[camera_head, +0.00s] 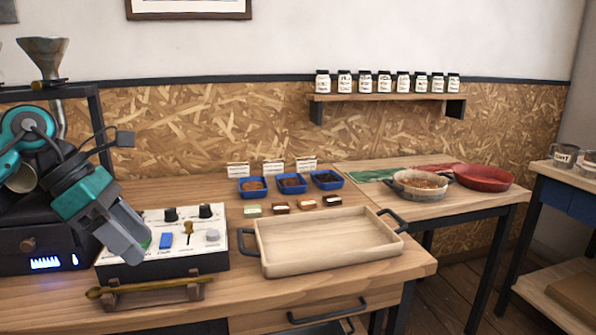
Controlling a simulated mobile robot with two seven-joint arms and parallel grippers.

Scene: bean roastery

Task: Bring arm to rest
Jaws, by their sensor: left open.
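My left gripper (138,246) hangs from the arm that comes in from the left. It is in front of the left part of the white control panel (205,255) and covers some of it. The gripper is open, and I see nothing held in it. Whether its fingertips touch the panel cannot be told. My right gripper is not in view.
A wooden tray (330,266) with dark handles sits right of the panel. Blue bins (291,184) stand behind it. A wooden stand (152,297) holding a long scoop lies in front. A pan (418,185) and red bowl (483,178) are farther right.

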